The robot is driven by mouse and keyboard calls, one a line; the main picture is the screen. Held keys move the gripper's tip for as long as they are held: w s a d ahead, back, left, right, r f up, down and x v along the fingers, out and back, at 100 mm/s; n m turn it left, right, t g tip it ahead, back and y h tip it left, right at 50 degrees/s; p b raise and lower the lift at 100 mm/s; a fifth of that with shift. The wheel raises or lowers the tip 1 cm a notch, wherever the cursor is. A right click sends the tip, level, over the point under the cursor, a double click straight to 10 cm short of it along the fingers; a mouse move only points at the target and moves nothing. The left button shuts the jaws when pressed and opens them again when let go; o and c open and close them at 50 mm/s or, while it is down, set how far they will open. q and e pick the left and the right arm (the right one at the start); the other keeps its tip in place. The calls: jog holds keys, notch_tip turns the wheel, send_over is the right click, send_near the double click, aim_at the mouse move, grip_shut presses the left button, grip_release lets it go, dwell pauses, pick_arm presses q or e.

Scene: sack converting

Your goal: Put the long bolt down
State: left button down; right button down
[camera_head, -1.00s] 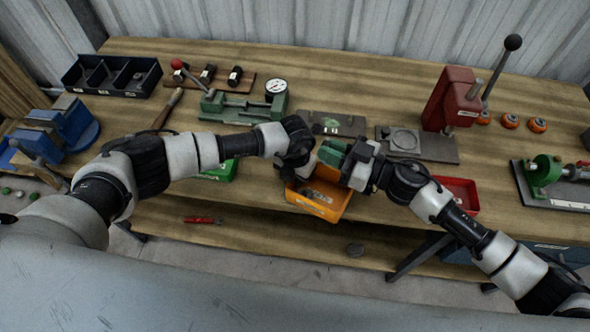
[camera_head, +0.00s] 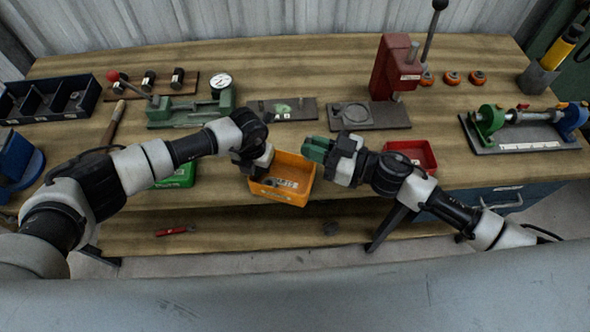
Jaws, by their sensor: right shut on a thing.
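My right gripper (camera_head: 316,150), with green fingers, is over the table's front part, just right of and above the orange bin. Its fingers are closed together on something too small to make out; the long bolt itself cannot be seen clearly. My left gripper (camera_head: 254,162) points down at the left rim of the orange bin (camera_head: 290,193). Its fingertips are largely hidden, and I cannot tell whether they are open. The orange bin has a white label and some small contents.
A dark plate (camera_head: 283,106) with a green mark lies behind the grippers. The red press (camera_head: 395,68) stands right of it, the green vise with a dial (camera_head: 190,107) left. A red bin (camera_head: 411,151) and a green bin (camera_head: 178,176) flank the orange bin. Bare wood shows between.

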notch_tip(320, 180, down, 8)
jog(key=shift+a+r, duration=0.15)
jog(key=shift+r, duration=0.1)
jog(key=shift+w+f, duration=0.1)
jog(key=shift+f, duration=0.4)
jog(key=shift+f, duration=0.1)
jog(key=c, duration=1.2)
grip_release()
